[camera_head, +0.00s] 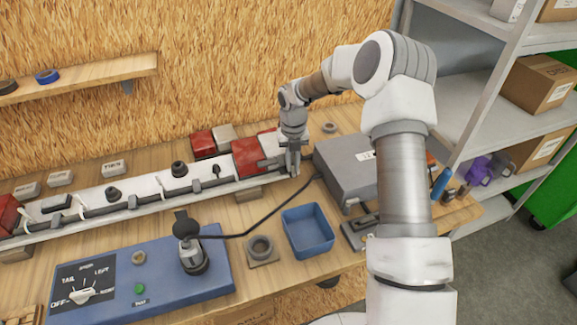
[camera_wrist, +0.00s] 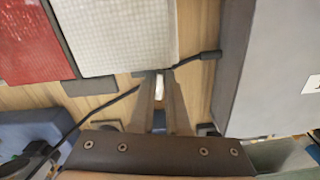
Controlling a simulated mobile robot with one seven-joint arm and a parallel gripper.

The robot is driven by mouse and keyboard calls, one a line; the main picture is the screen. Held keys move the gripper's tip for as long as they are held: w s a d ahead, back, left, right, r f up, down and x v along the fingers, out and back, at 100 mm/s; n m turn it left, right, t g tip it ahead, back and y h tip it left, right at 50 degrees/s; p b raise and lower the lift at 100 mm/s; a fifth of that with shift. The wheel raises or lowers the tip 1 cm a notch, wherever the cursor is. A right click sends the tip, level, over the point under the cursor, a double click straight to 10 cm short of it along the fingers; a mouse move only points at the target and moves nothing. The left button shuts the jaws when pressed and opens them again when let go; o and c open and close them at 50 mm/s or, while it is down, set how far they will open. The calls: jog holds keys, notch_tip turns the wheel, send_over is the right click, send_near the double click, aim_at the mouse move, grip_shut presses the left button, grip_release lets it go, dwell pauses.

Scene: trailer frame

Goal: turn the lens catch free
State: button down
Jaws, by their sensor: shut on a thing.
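The trailer frame (camera_head: 140,196) is a long pale bar along the bench. At its right end sits a lamp with a red lens (camera_head: 248,157) and a white lens (camera_head: 268,143). The wrist view shows the red lens (camera_wrist: 38,45) and the ribbed white lens (camera_wrist: 115,35) close up. My gripper (camera_head: 292,166) points down at the frame's right end, beside the lamp. In the wrist view my gripper (camera_wrist: 160,88) is shut on a small pale piece at the white lens's lower edge, apparently the lens catch (camera_wrist: 159,86). The fingers hide most of it.
A grey box (camera_head: 345,167) stands close to the right of my gripper. A black cable (camera_head: 270,222) runs from a plug on the blue switch panel (camera_head: 120,290) towards the box. A blue tray (camera_head: 308,231) and a ring on a plate (camera_head: 260,249) lie in front.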

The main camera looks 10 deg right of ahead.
jog(key=shift+s, duration=0.2)
jog(key=shift+n+p, duration=0.45)
jog(key=shift+n, duration=0.15)
jog(key=shift+a+f+n+p, duration=0.1)
jog(key=shift+n+p, duration=0.25)
jog(key=shift+n, duration=0.55)
jog(key=c, duration=0.8)
grip_release()
